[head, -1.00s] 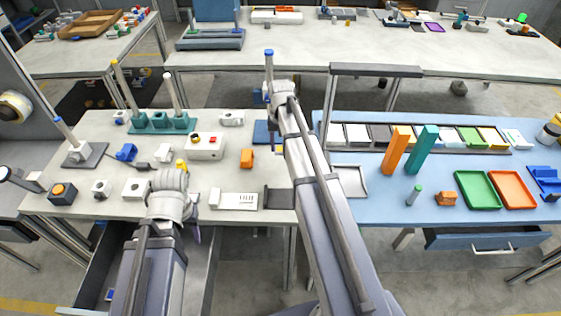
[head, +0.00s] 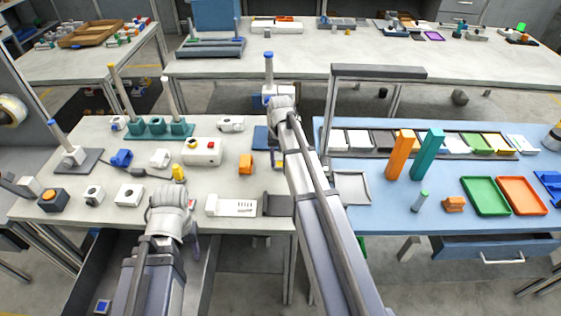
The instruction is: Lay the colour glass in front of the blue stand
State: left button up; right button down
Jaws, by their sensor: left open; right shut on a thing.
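My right gripper (head: 268,95) is shut at the far end of its arm, above the back of the white table. A pale piece with a blue-topped post (head: 268,62) shows at its jaws; the grip itself is hidden. A dark blue plate (head: 261,136) lies below, partly behind the arm. A blue slotted piece (head: 551,184) stands at the right edge; I cannot tell which blue thing is the stand. Coloured squares, including a green one (head: 474,143), lie in a row; no single colour glass can be told apart. My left gripper (head: 195,243) is open, mostly hidden behind its wrist.
An orange block (head: 396,155) and a teal block (head: 427,155) stand upright on the blue table. Green (head: 466,205) and orange trays lie beside them. Reels and small parts crowd the white table. An open drawer (head: 88,272) lies below, near my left arm.

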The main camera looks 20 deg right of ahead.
aim_at(281, 163)
jog(key=shift+c, duration=1.5)
grip_release()
jog(key=shift+f, duration=0.1)
notch_tip(281, 163, up, 12)
jog(key=p, duration=1.3)
jog(key=s+a+n+h, duration=0.1)
jog(key=s+a+n, duration=0.8)
jog(key=s+a, duration=1.2)
jog(key=a, duration=0.4)
jog(key=shift+r+b, duration=0.2)
jog(key=shift+b, duration=0.1)
